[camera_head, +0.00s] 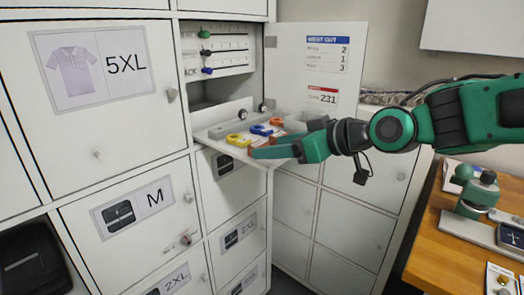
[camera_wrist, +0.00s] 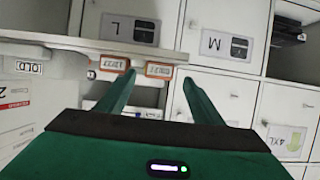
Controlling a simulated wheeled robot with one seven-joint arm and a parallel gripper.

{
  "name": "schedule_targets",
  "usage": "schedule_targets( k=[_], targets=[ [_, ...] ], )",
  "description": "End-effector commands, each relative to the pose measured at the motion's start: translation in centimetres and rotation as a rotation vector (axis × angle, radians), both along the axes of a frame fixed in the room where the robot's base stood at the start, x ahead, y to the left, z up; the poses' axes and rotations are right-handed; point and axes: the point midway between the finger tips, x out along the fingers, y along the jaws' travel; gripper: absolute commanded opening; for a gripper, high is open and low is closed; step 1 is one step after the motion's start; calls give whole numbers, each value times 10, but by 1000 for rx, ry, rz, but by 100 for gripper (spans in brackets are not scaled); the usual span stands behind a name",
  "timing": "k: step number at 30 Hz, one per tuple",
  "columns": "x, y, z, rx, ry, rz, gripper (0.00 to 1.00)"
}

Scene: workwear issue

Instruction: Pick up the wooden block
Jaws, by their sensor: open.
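I cannot make out a wooden block in either view. In the head view my gripper (camera_head: 272,142) reaches in from the right over the pulled-out white tray (camera_head: 214,137) of an open locker. Its green fingers point left and hide part of the tray. In the wrist view the two fingers of my gripper (camera_wrist: 155,86) stand wide apart, with nothing held between them. Two orange-framed labels (camera_wrist: 159,69) show beyond the fingertips, under a pale ledge (camera_wrist: 60,40).
Yellow (camera_head: 238,140), blue (camera_head: 261,130) and orange pieces lie on the tray. The open locker door (camera_head: 315,60) stands behind my arm. Closed lockers (camera_head: 105,75) fill the left. A wooden bench (camera_head: 455,250) with green equipment (camera_head: 478,192) is at right.

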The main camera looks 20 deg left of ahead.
Motion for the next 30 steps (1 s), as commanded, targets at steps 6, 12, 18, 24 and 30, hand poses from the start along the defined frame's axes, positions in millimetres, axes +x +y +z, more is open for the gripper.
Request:
schedule_targets(
  k=[6, 12, 18, 24, 30],
  targets=[
    [12, 26, -8, -2, -1, 4, 61],
    [19, 40, -14, 0, -1, 1, 61],
    [20, 41, -15, 0, 0, 0, 61],
    [20, 41, -15, 0, 0, 0, 30],
    [20, 41, -15, 0, 0, 0, 17]
  ],
)
